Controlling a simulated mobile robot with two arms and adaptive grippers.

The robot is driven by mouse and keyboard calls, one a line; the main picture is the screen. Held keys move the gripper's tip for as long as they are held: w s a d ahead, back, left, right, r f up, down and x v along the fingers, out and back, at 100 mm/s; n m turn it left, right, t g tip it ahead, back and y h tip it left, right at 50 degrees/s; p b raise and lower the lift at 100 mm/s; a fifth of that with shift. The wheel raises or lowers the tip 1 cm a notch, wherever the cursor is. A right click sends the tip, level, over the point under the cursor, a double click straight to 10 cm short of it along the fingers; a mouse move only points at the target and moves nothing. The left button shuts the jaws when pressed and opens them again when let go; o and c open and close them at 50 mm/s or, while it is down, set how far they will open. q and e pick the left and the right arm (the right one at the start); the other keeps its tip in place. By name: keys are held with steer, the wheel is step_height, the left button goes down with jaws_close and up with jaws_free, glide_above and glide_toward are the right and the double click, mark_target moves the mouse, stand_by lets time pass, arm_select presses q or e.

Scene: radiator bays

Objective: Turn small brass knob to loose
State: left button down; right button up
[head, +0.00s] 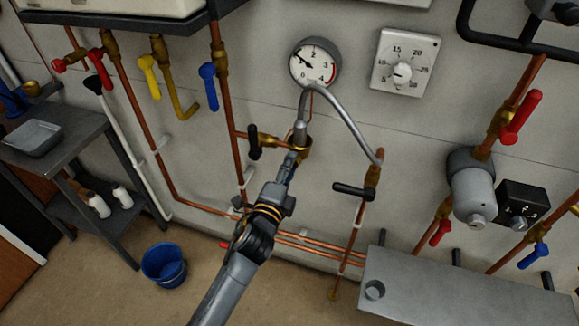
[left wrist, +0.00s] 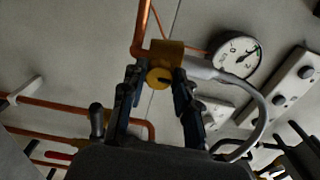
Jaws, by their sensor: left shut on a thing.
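The small brass knob (left wrist: 158,76) shows its round face in the left wrist view, on a brass fitting (head: 305,146) where the grey hose meets the copper pipe. My left gripper (head: 291,163) reaches up to this fitting from below, and its fingers also show in the left wrist view (left wrist: 158,83). They are shut on the knob, one on each side. In the head view the knob is hidden by the gripper. I cannot read a loose or tight mark on it. My right gripper is not in view.
A pressure gauge (head: 315,64) and a white thermostat dial (head: 404,65) are above. A black-handled valve (head: 254,142) is close left of my gripper, another (head: 355,190) to the right. The grey braided hose (head: 345,112) arches between fittings. A blue bucket (head: 163,265) stands on the floor.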

arm_select(q)
steer(key=shift+s+d+f+n+p, duration=0.15)
steer(key=shift+n+p, duration=0.55)
steer(key=shift+n, duration=3.85)
steer(key=shift+w+f+n+p, duration=0.1)
steer(key=shift+n+p, duration=0.55)
steer(key=shift+n, duration=3.9)
steer(key=c, duration=1)
jaws_free()
